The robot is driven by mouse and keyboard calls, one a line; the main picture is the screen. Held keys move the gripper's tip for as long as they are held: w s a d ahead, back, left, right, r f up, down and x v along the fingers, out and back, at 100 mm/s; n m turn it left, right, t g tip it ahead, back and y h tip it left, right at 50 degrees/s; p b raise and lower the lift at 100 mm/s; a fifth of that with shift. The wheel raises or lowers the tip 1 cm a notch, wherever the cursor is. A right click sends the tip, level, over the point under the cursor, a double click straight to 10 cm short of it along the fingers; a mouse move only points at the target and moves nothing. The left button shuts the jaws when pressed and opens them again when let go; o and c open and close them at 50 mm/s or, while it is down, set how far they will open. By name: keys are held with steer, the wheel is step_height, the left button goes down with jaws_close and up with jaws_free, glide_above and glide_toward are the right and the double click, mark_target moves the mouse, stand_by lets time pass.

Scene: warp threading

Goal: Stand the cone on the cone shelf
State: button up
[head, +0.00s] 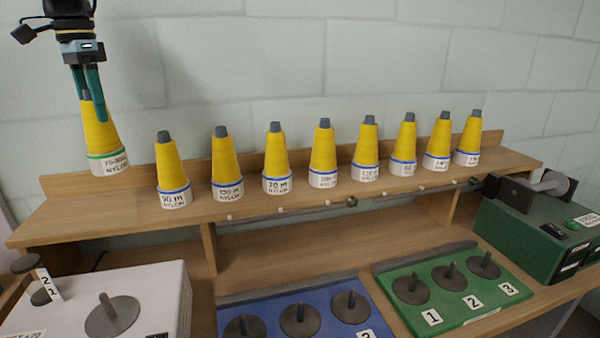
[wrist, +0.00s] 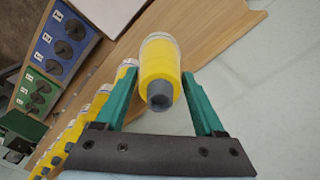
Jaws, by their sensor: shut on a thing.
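A yellow cone (head: 99,130) with a grey tip, a green ring and a white label at its base is held upright at the left of the head view. My gripper (head: 90,95) is shut on the cone's upper part from above. In the wrist view the same cone (wrist: 158,72) shows tip-first between my green fingers (wrist: 160,95). The wooden cone shelf (head: 110,212) runs across the head view. The held cone is over its left end; whether its base touches the shelf I cannot tell.
Several yellow cones with blue rings stand in a row on the shelf, the nearest cone (head: 170,165) right of the held one. The shelf's left end is bare. Below are a white box (head: 150,290), a blue panel (head: 270,300), a green panel (head: 450,280) and a green machine (head: 520,240).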

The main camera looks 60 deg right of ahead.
step_height(320, 180, down, 10)
steer(key=p, duration=0.2)
stand_by(0.5)
steer(key=shift+w+d, duration=0.1)
steer(key=o, duration=1.2)
